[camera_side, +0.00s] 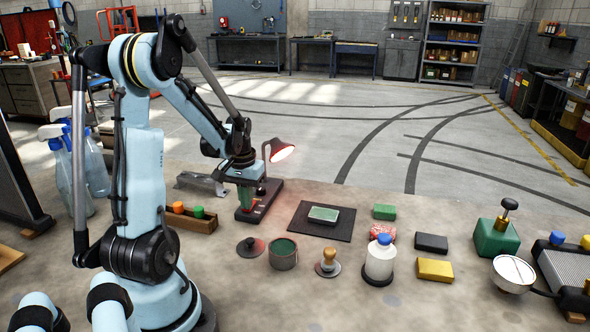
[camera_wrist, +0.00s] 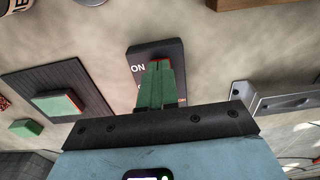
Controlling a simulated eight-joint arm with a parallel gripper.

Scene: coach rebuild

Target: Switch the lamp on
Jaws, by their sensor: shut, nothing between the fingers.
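The lamp has a red shade (camera_side: 282,151) on a thin dark stem, and the inside of the shade glows bright. Its dark base (camera_side: 272,190) lies flat on the bench; the base also shows in the wrist view (camera_wrist: 139,53), with the white word ON by the left edge. My gripper (camera_side: 246,208) points down over the base with its green fingers shut and empty. In the wrist view the fingertips (camera_wrist: 159,64) are over a red part of the base and hide most of it. I cannot tell whether they touch it.
A dark mat (camera_side: 302,228) with a green-topped block (camera_side: 323,215) lies right of the lamp. A tin (camera_side: 283,254), a stamp (camera_side: 329,260) and a white bottle (camera_side: 380,260) stand in front. A wooden tray (camera_side: 186,222) and a metal bracket (camera_side: 202,184) are at left.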

